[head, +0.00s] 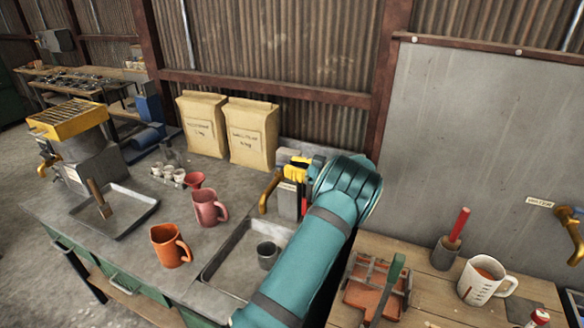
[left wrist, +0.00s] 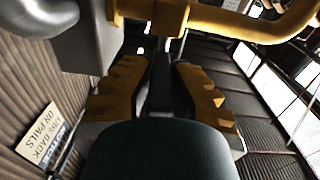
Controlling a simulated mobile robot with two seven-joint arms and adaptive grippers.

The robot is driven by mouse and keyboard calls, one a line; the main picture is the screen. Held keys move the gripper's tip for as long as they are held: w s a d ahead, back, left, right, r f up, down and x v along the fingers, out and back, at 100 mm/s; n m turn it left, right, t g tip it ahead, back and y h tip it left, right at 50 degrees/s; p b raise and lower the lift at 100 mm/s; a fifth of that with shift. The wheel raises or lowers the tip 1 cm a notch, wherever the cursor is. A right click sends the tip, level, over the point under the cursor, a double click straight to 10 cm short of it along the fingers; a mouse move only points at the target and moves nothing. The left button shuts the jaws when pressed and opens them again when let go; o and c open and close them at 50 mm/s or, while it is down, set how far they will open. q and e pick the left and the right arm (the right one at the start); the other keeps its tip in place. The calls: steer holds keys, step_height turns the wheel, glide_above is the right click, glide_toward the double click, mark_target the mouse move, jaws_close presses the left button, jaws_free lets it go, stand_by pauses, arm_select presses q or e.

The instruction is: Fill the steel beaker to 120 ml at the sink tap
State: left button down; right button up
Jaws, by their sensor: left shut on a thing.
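The steel beaker (head: 267,256), a small grey cup, stands upright in the grey sink basin (head: 222,281). The brass tap (head: 268,192) curves down at the basin's back edge, above and behind the beaker. I see no water stream, and the level inside the beaker is too small to read. My left gripper (head: 300,167) is at the top of the tap, shut on the tap handle, which its yellow fingers and my teal arm mostly hide. In the left wrist view the brass pipe (left wrist: 250,25) runs just beyond the fingers (left wrist: 160,85). My right gripper is not in view.
An orange mug (head: 168,247), a pink jug (head: 207,208) and a red funnel (head: 194,179) stand left of the basin. Paper sacks (head: 250,135) stand behind. A white measuring jug (head: 482,281) and a red-handled tool (head: 457,226) are on the wooden bench at right.

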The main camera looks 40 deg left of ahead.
arm_select(q)
steer(key=shift+s+m+t+y+p, duration=0.1)
steer(key=shift+s+m+t, duration=0.15)
steer(key=shift+m+t, duration=0.55)
steer(key=shift+s+m+t+y+p, duration=0.1)
steer(key=shift+s+m+t, duration=0.25)
steer(key=shift+t, duration=0.7)
steer(key=shift+s+m+t+y+p, duration=0.1)
steer(key=shift+s+m+t, duration=0.05)
steer(key=shift+m+t, duration=0.65)
steer(key=c, duration=0.9)
jaws_free()
steer(key=shift+a, duration=0.1)
steer(key=d, duration=1.2)
steer(key=shift+s, duration=0.25)
